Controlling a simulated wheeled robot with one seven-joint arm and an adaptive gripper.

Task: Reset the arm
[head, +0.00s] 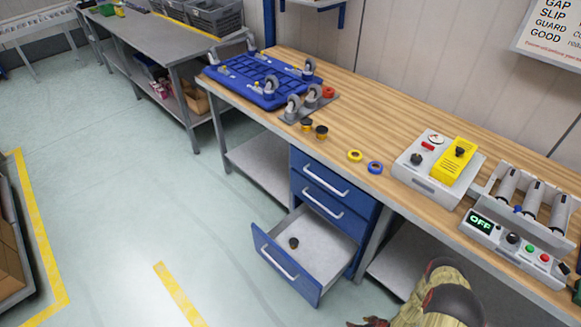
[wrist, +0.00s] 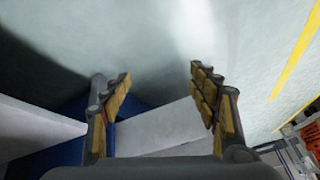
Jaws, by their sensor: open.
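My arm (head: 440,290) reaches in from the bottom right of the head view, in front of the bench and right of the open drawer. My gripper (wrist: 160,95) is open in the wrist view, its two yellow-padded fingers spread wide with nothing between them. Pale floor shows beyond the fingertips. White panels and a blue surface lie behind and beside the left finger; I cannot tell whether they touch it. In the head view the gripper is mostly cut off by the bottom edge.
A blue bottom drawer (head: 285,262) stands pulled out, with a small dark round piece (head: 294,243) inside. Floor left of the drawer is clear.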

